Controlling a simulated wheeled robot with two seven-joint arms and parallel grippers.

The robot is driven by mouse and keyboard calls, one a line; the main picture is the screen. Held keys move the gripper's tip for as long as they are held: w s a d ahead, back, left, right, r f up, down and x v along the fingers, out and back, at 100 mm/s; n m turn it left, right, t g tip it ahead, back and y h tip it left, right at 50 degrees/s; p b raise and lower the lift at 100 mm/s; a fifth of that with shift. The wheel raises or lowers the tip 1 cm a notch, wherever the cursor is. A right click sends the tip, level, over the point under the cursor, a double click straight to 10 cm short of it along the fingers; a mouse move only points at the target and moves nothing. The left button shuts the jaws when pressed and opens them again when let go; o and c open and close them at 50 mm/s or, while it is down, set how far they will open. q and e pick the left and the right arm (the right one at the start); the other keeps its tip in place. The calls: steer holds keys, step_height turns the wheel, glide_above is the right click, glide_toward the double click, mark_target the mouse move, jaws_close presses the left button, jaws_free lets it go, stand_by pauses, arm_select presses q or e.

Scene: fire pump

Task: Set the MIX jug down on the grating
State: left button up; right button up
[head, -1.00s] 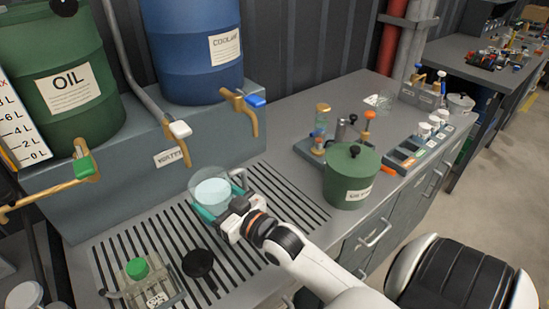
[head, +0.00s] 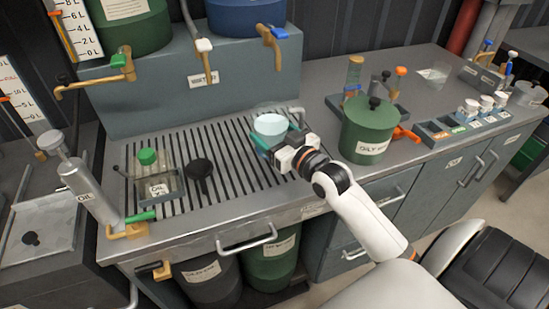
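The MIX jug (head: 270,125) is a clear container with pale blue liquid, upright at the back right of the slotted grating (head: 228,160). I see no label on it from here. My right gripper (head: 276,136) comes in from the lower right, with its teal fingers on either side of the jug, closed on it. The jug's base is hidden behind the gripper, so I cannot tell whether it touches the grating or hangs just above it. My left gripper is not in view.
A green-capped oil container (head: 158,182) and a black round-topped object (head: 202,170) stand on the grating's left part. Taps (head: 273,36) overhang the back. A green lidded pot (head: 368,132) stands right of the gripper. Bare grating lies in front of the jug.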

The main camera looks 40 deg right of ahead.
steer(key=shift+f, duration=3)
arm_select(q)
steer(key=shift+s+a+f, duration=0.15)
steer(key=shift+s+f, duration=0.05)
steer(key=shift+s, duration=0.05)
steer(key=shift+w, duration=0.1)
arm_select(e)
steer(key=o, duration=1)
steer(key=shift+f, duration=0.2)
steer(key=o, duration=0.5)
steer(key=shift+s, duration=0.1)
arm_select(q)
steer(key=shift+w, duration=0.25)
arm_select(e)
steer(key=shift+r, duration=0.1)
